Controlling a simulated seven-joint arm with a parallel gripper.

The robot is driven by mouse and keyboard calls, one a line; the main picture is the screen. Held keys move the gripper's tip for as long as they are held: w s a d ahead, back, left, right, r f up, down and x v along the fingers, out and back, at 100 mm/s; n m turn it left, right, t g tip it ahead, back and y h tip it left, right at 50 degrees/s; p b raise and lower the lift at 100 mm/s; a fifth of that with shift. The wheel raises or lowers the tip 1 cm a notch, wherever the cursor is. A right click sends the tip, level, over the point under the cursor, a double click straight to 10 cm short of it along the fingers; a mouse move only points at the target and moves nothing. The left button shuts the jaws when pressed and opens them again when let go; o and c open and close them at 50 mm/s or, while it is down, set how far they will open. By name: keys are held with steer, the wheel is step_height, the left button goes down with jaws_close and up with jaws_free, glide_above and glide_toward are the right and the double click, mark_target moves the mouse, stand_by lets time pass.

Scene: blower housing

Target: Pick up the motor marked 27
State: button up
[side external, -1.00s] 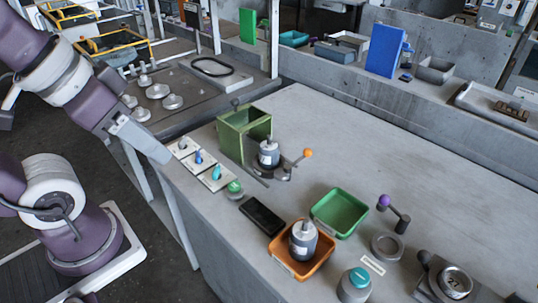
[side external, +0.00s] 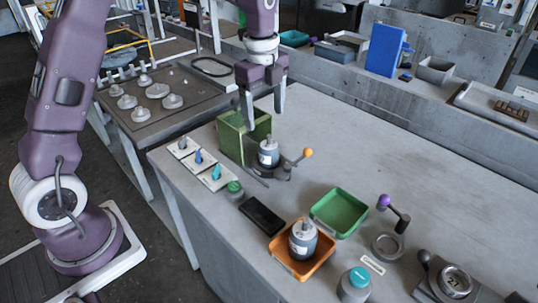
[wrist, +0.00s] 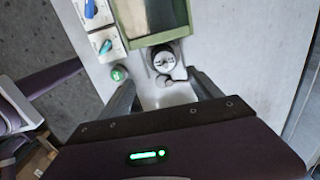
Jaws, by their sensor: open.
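Two grey cylindrical motors with white labels show in the side view; I cannot read the number on either. One motor (side external: 268,153) stands upright in a dark fixture beside the green box. The other motor (side external: 303,239) stands in the orange tray (side external: 289,264). My gripper (side external: 262,108) is open and empty, pointing down above the fixture motor and the green box, apart from both. In the wrist view the fixture motor (wrist: 163,60) shows beyond and between my open fingers (wrist: 163,88).
The tall green box (side external: 232,139) stands just left of the fixture motor. An orange-knobbed lever (side external: 307,153) sticks out on its right. A green tray (side external: 339,213), a black slab (side external: 262,215) and a purple-knobbed lever (side external: 384,202) lie nearer. The bench's right rear is clear.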

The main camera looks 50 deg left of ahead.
mark_target(269, 135)
steer(key=f, duration=0.1)
steer(key=w+f+m, duration=0.2)
steer(key=f, duration=0.1)
steer(key=shift+w+a+g, duration=0.1)
steer(key=shift+a+g, duration=0.2)
steer(key=shift+a, duration=0.05)
steer(key=f, duration=0.6)
steer(key=shift+s+d+f, duration=0.25)
steer(key=shift+s+f, duration=0.05)
steer(key=shift+f, duration=0.1)
jaws_close()
